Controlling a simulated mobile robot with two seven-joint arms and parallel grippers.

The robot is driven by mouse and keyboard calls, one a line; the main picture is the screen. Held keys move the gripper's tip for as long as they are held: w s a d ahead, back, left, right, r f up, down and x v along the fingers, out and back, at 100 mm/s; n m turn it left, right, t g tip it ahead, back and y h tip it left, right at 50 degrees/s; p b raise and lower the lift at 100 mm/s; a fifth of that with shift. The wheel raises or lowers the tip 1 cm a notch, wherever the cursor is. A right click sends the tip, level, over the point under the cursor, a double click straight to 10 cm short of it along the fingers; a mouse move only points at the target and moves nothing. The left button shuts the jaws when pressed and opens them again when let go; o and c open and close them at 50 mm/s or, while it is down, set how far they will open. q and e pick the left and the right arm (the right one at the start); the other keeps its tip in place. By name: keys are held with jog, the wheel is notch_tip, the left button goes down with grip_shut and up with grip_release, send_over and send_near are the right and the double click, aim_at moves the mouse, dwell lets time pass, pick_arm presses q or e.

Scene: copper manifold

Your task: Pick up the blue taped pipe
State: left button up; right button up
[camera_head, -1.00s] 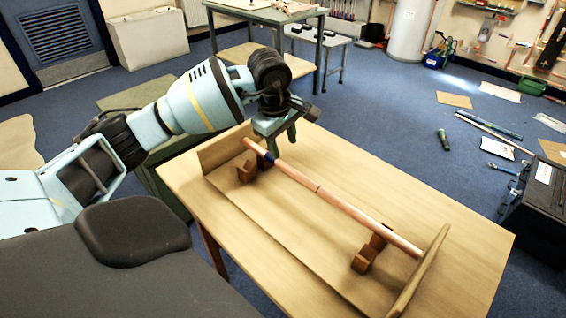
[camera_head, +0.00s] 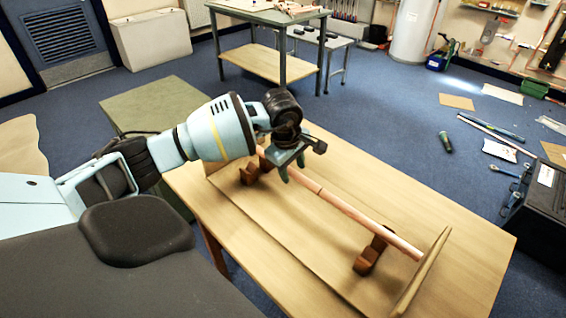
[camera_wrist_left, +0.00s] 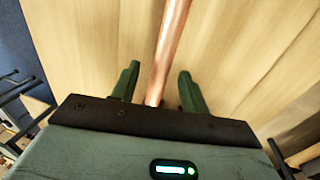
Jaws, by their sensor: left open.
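The copper pipe (camera_head: 350,208) lies across two brown wooden supports, the far one (camera_head: 248,174) and the near one (camera_head: 368,255). A dark line crosses it partway along. Its blue tape is hidden behind my left gripper (camera_head: 291,171) in the head view. My left gripper is over the pipe's far half, pointing down, open and empty. In the left wrist view the pipe (camera_wrist_left: 171,45) runs between the two spread green fingers (camera_wrist_left: 158,82), with a gap on both sides. No blue tape shows there. My right gripper is not in view.
The wooden table (camera_head: 470,242) carries a wooden fixture with an upright end board (camera_head: 422,272) at the pipe's near end. A black box (camera_head: 540,205) stands at the right. Pipes and tools lie on the blue floor. The table right of the pipe is clear.

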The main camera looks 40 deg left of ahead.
pick_arm(q)
grip_shut()
dwell(1.4)
